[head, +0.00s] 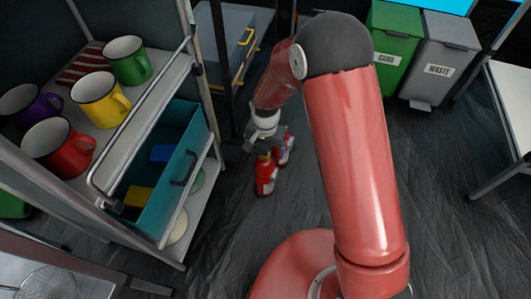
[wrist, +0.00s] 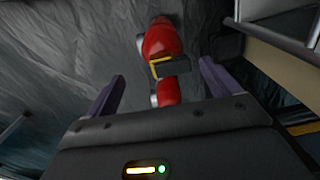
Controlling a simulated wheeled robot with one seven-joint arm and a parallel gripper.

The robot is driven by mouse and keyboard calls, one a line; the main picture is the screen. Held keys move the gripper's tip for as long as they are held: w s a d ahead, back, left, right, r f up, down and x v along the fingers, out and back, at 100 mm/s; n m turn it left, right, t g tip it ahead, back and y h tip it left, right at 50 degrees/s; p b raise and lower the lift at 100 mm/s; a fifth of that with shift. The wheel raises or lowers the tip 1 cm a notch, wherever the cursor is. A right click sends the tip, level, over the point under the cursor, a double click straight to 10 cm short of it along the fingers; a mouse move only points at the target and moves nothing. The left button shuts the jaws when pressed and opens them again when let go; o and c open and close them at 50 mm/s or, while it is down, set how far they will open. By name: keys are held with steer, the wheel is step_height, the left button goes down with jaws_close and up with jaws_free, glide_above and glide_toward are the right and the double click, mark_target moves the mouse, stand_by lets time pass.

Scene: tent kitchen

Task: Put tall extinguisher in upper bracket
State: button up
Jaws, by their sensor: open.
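Below my gripper (head: 268,142), red extinguisher shapes show near the floor in the head view: one in front (head: 265,179) and another part to its right (head: 285,154). My gripper hides their upper parts. In the wrist view a red rounded body (wrist: 160,38) lies ahead, with a dark piece with a yellow edge across it and more red below. I cannot tell whether this is one extinguisher or two, or which is tall. The two fingers of my gripper (wrist: 160,88) are apart, one on each side of the lower red part, with gaps. I cannot make out the upper bracket.
A metal cart (head: 187,50) with several mugs and a teal drawer (head: 190,135) stands at left. A dark rack with a grey box (head: 225,30) stands behind my gripper. Green (head: 385,50) and grey (head: 437,65) bins stand at the back right.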

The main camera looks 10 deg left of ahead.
steer(key=shift+r, duration=0.45)
